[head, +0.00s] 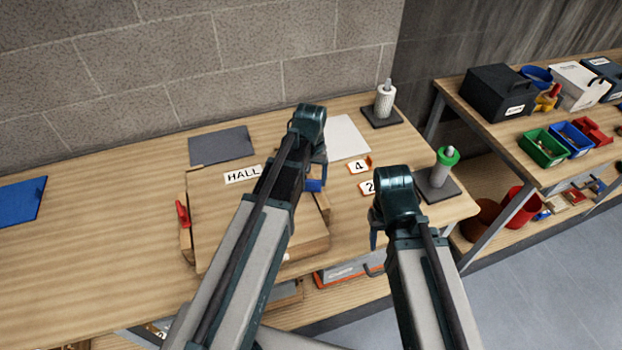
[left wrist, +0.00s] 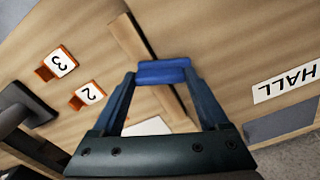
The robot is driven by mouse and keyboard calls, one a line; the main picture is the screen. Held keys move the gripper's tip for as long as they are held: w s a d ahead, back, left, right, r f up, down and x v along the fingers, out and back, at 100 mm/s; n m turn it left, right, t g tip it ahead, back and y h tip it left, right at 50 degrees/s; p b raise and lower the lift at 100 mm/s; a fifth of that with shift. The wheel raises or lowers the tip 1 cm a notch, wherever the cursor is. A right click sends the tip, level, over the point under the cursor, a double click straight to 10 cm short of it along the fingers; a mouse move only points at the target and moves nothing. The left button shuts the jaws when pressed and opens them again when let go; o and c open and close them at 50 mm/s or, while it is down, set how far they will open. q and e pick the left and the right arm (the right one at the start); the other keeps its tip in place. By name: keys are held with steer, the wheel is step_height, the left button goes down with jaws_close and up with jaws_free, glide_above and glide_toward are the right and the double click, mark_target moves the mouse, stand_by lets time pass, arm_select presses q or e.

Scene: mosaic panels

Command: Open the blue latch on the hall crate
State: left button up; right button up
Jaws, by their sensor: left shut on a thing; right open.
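The hall crate (head: 217,222) is a wooden box with a flat lid and a white HALL label (head: 243,174) on the bench. The blue latch (head: 314,186) is at its right side. It also shows in the left wrist view (left wrist: 163,72), between the fingertips. My left gripper (head: 318,174) is shut on the blue latch; my own arm hides part of the lid. A red latch (head: 182,214) stands on the crate's left side. My right gripper (head: 374,236) is open and empty, to the right of the crate.
Number tags (head: 359,166) lie right of the crate. A green-topped post (head: 446,160) and a white roll (head: 385,100) stand on dark bases further right. A dark mat (head: 221,146) lies behind the crate. The bench to the left is mostly clear.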

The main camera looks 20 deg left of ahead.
arm_select(q)
steer(key=m, duration=0.2)
steer(key=w+m, duration=0.1)
steer(key=m, duration=0.2)
steer(key=shift+m, duration=0.3)
steer(key=m, duration=0.5)
steer(key=shift+w+d, duration=0.25)
steer(key=shift+w, duration=0.05)
steer(key=shift+m, duration=0.3)
steer(key=o, duration=1.2)
steer(key=shift+o, duration=0.2)
steer(key=shift+r, duration=0.15)
step_height(320, 180, up, 14)
steer(key=p, duration=1.4)
steer(key=shift+f, duration=0.25)
